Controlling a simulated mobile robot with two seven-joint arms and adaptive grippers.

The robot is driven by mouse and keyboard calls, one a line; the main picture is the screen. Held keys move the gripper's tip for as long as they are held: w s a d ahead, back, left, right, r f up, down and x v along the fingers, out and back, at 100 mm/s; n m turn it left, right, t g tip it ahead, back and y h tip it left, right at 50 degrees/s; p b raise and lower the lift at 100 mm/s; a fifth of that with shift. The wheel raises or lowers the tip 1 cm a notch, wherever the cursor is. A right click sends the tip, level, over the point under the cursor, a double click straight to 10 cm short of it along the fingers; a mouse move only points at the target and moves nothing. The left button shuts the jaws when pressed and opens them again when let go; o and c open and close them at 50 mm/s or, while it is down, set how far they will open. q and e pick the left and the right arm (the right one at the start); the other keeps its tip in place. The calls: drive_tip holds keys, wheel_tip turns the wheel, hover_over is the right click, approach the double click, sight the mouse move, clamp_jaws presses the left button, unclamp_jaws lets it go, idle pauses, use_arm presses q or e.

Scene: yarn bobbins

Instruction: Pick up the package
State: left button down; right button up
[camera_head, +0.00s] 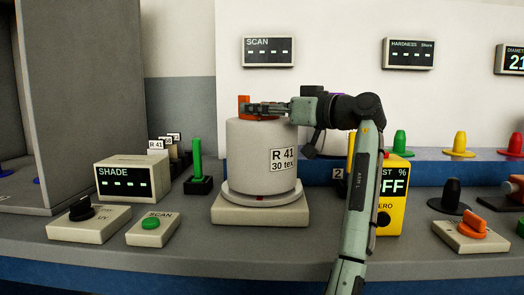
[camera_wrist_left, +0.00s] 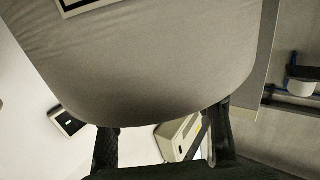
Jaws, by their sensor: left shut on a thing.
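The package (camera_head: 250,155) is a pale grey yarn cylinder with a label reading R 41, 30 tex. It is upright over a round plate (camera_head: 235,198) on a beige base. An orange core end shows at its top (camera_head: 243,101). My left gripper (camera_head: 262,109) lies level across the top and is shut on the package at its orange core. In the left wrist view the package (camera_wrist_left: 150,75) fills the upper middle, with my left gripper's two dark fingers (camera_wrist_left: 163,146) at its lower edge; the grip itself is hidden there. My right gripper is not in view.
The SHADE box (camera_head: 132,178), a green peg (camera_head: 197,160) and a SCAN button box (camera_head: 152,229) stand left. A yellow tester (camera_head: 392,200) is partly behind my arm. Coloured cones (camera_head: 459,144) line the blue ledge at right.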

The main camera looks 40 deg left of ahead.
use_arm(q)
drive_tip(key=shift+r+p, duration=0.3)
drive_tip(key=shift+r, duration=4.85)
